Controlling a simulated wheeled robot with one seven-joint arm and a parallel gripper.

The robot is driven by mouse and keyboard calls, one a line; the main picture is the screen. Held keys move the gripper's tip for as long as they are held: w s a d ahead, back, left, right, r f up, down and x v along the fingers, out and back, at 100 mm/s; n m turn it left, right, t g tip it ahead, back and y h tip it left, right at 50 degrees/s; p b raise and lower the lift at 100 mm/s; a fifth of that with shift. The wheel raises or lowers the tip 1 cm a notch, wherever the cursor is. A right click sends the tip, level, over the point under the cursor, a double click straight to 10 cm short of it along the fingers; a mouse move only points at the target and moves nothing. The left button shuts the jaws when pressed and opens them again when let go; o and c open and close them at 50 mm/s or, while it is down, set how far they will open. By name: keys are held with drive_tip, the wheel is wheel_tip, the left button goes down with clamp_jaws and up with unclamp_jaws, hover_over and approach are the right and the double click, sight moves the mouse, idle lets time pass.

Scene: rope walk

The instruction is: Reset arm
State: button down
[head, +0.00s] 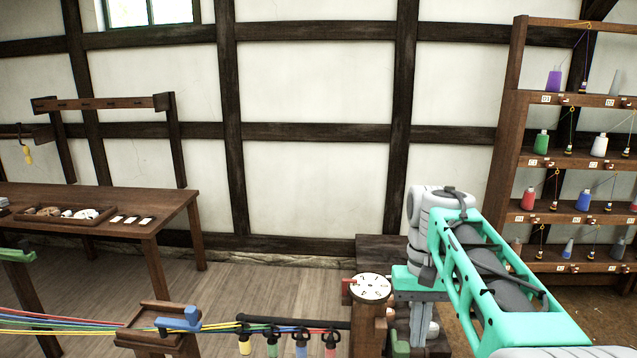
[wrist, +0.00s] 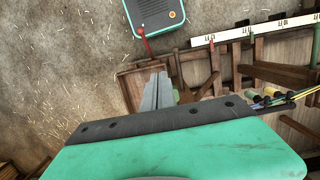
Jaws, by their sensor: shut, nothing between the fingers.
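My gripper (wrist: 157,92) is shut and empty; its grey fingers stand together in the middle of the wrist view, above its teal body. In the head view my gripper (head: 418,325) hangs pointing down at the lower right, below my teal arm. It is just right of a wooden post topped by a pale round disc (head: 370,287). I cannot tell how far apart they are in depth.
A spool rack (head: 512,150) stands at the right. A workbench (head: 100,205) with a tray is at the left. Coloured strands run to a wooden stand (head: 150,313) and hanging bobbins (head: 272,343). A teal box (wrist: 152,14) lies on the floor in the wrist view.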

drive_tip(key=s+a+f+t+b, duration=0.1)
drive_tip(key=s+a+f+t, duration=0.2)
drive_tip(key=s+f+t, duration=0.3)
drive_tip(key=s+f, duration=0.2)
drive_tip(key=s, duration=0.2)
drive_tip(key=shift+s+f+n+t+b, duration=0.25)
drive_tip(key=shift+n+t+b, duration=0.05)
drive_tip(key=shift+n+b, duration=0.1)
